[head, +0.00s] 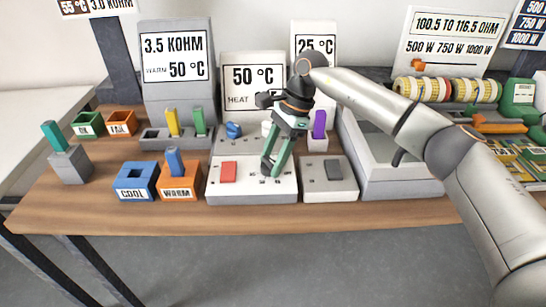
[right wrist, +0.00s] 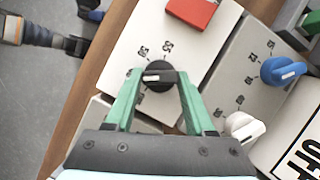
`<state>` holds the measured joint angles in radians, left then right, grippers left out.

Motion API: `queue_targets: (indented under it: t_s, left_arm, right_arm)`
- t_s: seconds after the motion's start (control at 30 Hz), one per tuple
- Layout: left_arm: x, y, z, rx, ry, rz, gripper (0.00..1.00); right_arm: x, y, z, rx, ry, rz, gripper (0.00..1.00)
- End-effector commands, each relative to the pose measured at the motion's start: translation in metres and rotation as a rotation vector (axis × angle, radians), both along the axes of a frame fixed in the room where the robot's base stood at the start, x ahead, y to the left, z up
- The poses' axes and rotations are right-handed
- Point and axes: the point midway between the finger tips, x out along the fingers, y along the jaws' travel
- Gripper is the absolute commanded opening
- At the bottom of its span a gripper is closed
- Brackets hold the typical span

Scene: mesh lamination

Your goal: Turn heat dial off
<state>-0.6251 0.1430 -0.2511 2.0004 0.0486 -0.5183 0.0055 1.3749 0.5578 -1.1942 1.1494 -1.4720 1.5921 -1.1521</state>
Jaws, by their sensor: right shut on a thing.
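The heat dial (right wrist: 160,86) is a round black knob with a pale pointer bar, on a white panel (right wrist: 118,52) with printed marks around it. My right gripper (right wrist: 156,82) has its green fingers on either side of the knob and is shut on it. In the right wrist view the pale bar points left. In the head view my right gripper (head: 271,168) reaches down to the panel (head: 250,190) and hides most of the dial. A sign (head: 252,75) behind reads 50 °C and HEAT. What seems to be my left gripper (right wrist: 75,45) shows small in the right wrist view; its fingers are unclear.
A red switch (head: 228,172) sits left of the dial. A blue knob (head: 233,130) and a white knob (right wrist: 243,127) stand behind it. A grey box (head: 329,178) is at right. Blue (head: 134,180) and orange (head: 180,186) holders stand left.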

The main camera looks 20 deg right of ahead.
Motion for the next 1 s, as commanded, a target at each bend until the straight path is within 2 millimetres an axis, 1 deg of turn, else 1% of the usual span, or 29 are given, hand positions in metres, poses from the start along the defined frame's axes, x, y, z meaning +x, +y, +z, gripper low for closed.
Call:
queue_targets:
  t_s: [0.3, 0.6, 0.8, 1.0]
  left_arm:
    - [-0.0008, 0.0014, -0.0011, 0.003, 0.005, 0.002, 0.5]
    - [-0.0043, 0.0014, -0.0022, 0.002, 0.011, 0.004, 0.5]
    - [-0.0072, 0.0015, -0.0032, 0.002, 0.018, 0.004, 0.5]
    - [-0.0067, 0.0015, -0.0026, 0.002, 0.016, 0.005, 0.5]
  right_arm:
    - [0.0029, 0.0019, 0.0013, 0.0, -0.001, 0.301, 0.0]
    - [0.0047, 0.0027, 0.0015, -0.001, -0.002, 0.549, 0.0]
    - [0.0052, 0.0028, 0.0011, -0.001, -0.002, 0.664, 0.0]
    - [0.0058, 0.0031, 0.0012, -0.001, -0.004, 0.731, 0.0]
